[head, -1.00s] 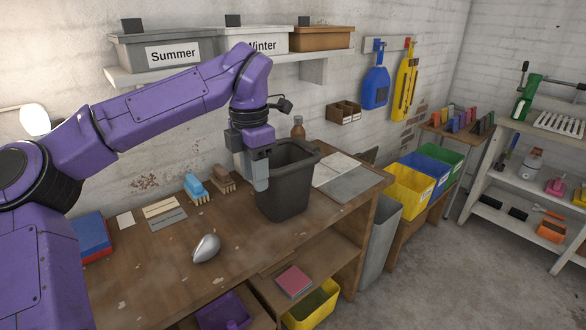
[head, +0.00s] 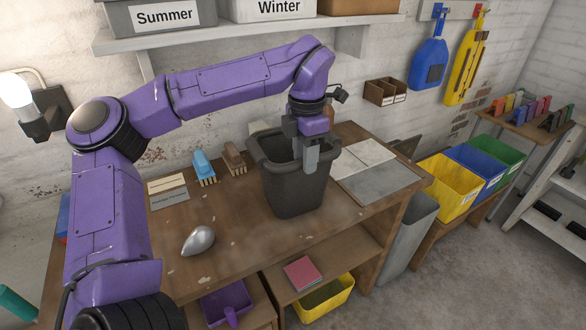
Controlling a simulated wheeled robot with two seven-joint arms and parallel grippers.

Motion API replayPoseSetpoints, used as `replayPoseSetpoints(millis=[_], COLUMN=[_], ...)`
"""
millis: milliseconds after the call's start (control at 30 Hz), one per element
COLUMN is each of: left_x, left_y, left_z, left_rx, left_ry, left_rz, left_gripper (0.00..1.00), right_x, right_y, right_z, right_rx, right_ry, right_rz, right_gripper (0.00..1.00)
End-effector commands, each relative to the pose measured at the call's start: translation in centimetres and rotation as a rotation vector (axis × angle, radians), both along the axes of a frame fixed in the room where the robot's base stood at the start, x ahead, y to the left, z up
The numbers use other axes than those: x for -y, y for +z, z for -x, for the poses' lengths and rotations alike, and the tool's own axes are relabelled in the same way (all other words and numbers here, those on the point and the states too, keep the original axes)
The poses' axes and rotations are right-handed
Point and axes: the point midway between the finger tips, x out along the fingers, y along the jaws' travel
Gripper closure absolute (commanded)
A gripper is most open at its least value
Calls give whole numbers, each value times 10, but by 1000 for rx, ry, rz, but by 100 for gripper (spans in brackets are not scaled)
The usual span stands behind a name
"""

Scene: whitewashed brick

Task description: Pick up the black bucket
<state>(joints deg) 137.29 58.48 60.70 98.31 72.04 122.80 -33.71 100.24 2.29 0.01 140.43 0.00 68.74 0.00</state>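The black bucket (head: 293,192) stands upright on the wooden workbench (head: 240,240), near its back right part, with its open top facing up. My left gripper (head: 305,160) points down at the bucket's top. Its grey fingers overlap the opening and the front right rim in the picture. I cannot tell whether they straddle the rim, or whether they are open or shut on it. The fingers hide part of the rim. My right gripper is not in view.
A silver teardrop-shaped object (head: 199,240) lies left of the bucket. A blue brush (head: 204,168) and a brown brush (head: 235,160) lie behind it. Grey tiles (head: 376,186) lie right of the bucket. A shelf (head: 240,37) with boxes hangs above.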

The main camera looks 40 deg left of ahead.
Motion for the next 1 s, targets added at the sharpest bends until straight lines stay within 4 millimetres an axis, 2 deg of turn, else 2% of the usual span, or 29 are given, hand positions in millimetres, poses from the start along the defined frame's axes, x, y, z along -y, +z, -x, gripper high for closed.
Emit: replayPoseSetpoints(millis=[100, 200, 300, 467, 500, 567, 600, 633, 1000], left_x=[-3, -4, -4, -4, -4, -4, -4, -4, -4], left_y=[-20, -38, -45, -46, -46, -46, -46, -46, -44], left_z=[-6, -7, -7, -7, -7, -7, -7, -7, -7], left_rx=[-8, -5, -2, 0, 0, 0, 0, 0, -3], left_ry=[1, 1, 3, 3, 3, 3, 3, 3, 3], left_rz=[2, 1, 1, 0, 0, 1, 1, 1, 1], left_gripper=[61, 61, 61, 61, 65, 84, 97, 100, 100], right_x=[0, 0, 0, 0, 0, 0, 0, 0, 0], right_y=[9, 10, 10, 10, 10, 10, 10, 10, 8], right_z=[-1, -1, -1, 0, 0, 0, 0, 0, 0], right_rx=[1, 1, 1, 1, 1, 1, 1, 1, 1], right_ry=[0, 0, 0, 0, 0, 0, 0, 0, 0], right_rz=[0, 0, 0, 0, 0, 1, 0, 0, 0], right_gripper=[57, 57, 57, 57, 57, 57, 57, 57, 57])
